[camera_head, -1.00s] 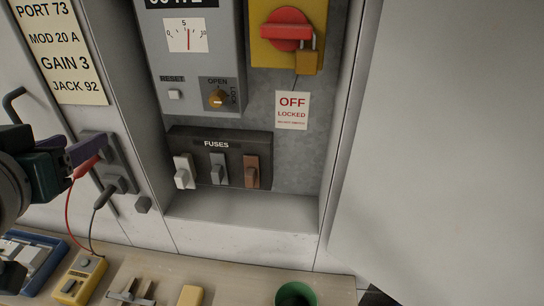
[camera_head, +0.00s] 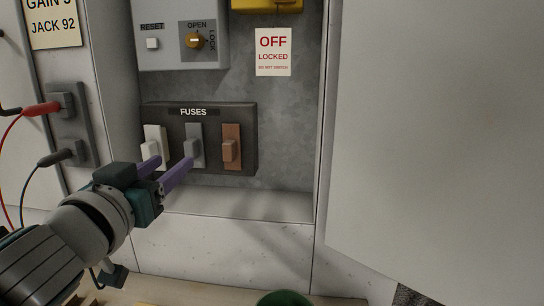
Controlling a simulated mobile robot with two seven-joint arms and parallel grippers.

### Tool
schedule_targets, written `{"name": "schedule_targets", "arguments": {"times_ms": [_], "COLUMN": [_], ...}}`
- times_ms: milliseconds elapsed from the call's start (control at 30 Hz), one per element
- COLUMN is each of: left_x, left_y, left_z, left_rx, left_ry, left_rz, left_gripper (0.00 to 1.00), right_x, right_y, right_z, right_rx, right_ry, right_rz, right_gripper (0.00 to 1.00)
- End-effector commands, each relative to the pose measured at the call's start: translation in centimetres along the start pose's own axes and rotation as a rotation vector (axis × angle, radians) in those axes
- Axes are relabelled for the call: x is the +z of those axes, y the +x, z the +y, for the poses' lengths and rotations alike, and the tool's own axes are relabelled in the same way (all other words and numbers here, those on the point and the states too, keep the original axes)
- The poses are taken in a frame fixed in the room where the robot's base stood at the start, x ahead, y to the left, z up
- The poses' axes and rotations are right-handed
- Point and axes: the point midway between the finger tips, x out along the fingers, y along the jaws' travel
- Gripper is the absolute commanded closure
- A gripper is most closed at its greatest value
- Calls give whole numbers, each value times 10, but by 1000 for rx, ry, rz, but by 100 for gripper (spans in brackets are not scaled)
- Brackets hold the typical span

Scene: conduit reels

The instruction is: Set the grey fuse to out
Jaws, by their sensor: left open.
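The dark fuse block (camera_head: 247,112), labelled FUSES, is on the cabinet's back wall. It holds the white fuse (camera_head: 157,134) at left, the grey fuse (camera_head: 195,134) in the middle and the brown fuse (camera_head: 231,137) at right. My left gripper (camera_head: 171,162) comes from the lower left, its two purple fingers apart and empty. One fingertip overlaps the lower part of the white fuse, the other the lower handle of the grey fuse. I cannot tell whether they touch. The right gripper is not in view.
A cabinet ledge (camera_head: 250,204) runs below the fuses. A large pale panel (camera_head: 435,140) fills the right side. Red (camera_head: 42,108) and black (camera_head: 55,157) plugs with leads sit in a socket plate at left. An OFF LOCKED sign (camera_head: 273,52) hangs above.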

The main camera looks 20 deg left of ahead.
Motion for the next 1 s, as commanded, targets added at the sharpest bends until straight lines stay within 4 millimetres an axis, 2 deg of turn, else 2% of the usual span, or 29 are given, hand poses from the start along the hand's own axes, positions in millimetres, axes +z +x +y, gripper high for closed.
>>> {"name": "schedule_targets", "arguments": {"times_ms": [100,333,500,767,1000], "left_x": [0,1,1,0,1], "left_y": [24,57,67,68,67], "left_z": [0,0,0,0,0], "left_rx": [0,0,-1,-1,-1], "left_ry": [3,2,2,2,1], "left_rz": [3,1,-1,-1,-1], "left_gripper": [48,48,48,48,73], "right_x": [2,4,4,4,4], "right_y": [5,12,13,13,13], "right_z": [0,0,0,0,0], "right_rx": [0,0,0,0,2], "right_ry": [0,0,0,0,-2], "right_rz": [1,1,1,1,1], "right_gripper": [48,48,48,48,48]}}
